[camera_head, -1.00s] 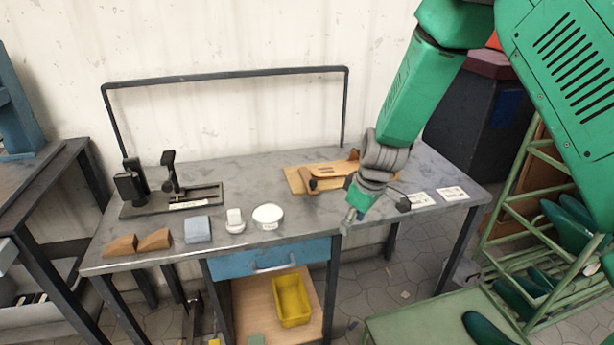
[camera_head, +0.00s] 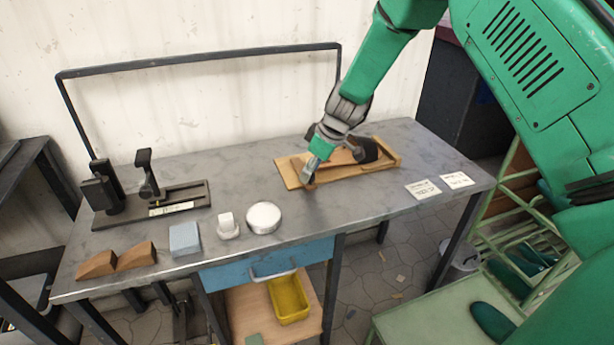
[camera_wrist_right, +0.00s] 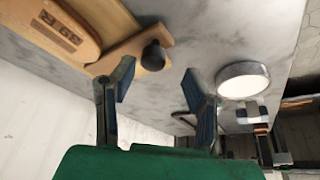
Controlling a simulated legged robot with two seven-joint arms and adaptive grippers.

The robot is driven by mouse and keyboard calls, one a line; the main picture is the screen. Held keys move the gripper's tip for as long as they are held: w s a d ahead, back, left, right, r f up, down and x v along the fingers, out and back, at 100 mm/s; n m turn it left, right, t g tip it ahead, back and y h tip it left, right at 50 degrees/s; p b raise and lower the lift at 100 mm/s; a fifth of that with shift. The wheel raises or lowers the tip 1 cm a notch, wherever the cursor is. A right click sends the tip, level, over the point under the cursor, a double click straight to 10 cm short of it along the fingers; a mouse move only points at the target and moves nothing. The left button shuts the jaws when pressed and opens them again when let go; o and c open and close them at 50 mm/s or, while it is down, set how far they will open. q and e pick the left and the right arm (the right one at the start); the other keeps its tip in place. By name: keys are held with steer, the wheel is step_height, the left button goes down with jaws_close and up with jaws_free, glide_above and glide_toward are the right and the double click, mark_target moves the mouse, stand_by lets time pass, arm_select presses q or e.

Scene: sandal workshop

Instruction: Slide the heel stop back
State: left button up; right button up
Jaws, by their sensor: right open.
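A wooden board (camera_head: 290,176) lies on the grey bench towards the right. In the right wrist view a light wooden sole (camera_wrist_right: 50,27) with printed marks rests on it. A wooden crosspiece (camera_wrist_right: 128,48) with a round black knob (camera_wrist_right: 154,56) sits at the board's end and looks like the heel stop. My right gripper (camera_head: 309,174) is over the left end of the board and mostly covers the crosspiece in the head view. In the right wrist view its fingers (camera_wrist_right: 158,74) are open, with the knob showing between the tips, apparently untouched. My left gripper is not in view.
On the grey bench (camera_head: 240,180) stand a black clamp fixture (camera_head: 185,195), wooden wedges (camera_head: 115,262), a blue block (camera_head: 184,239), a white piece (camera_head: 228,228) and a round white tin (camera_head: 264,217). Two labels (camera_head: 423,189) lie right. A green rack is at far right.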

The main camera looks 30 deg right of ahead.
mark_target(315, 183)
steer(key=shift+w+d+f, duration=0.25)
steer(key=shift+d+f, duration=0.75)
steer(key=shift+f, duration=0.1)
steer(key=shift+a+r, duration=0.15)
steer(key=shift+a, duration=0.3)
steer(key=shift+c, duration=1.2)
steer(key=shift+a+r, duration=0.1)
steer(key=shift+a, duration=0.25)
steer(key=c, duration=0.6)
steer(key=shift+a, duration=0.15)
jaws_close()
steer(key=shift+w+a+p, duration=0.15)
steer(key=shift+w+a, duration=0.1)
steer(key=shift+a, duration=0.8)
steer(key=shift+w+a+p, duration=0.15)
steer(key=shift+w+a, duration=0.05)
steer(key=shift+a, duration=0.8)
steer(key=o, duration=0.6)
jaws_free()
steer(key=shift+a, duration=0.1)
steer(key=shift+o, duration=1.2)
steer(key=shift+w, duration=0.1)
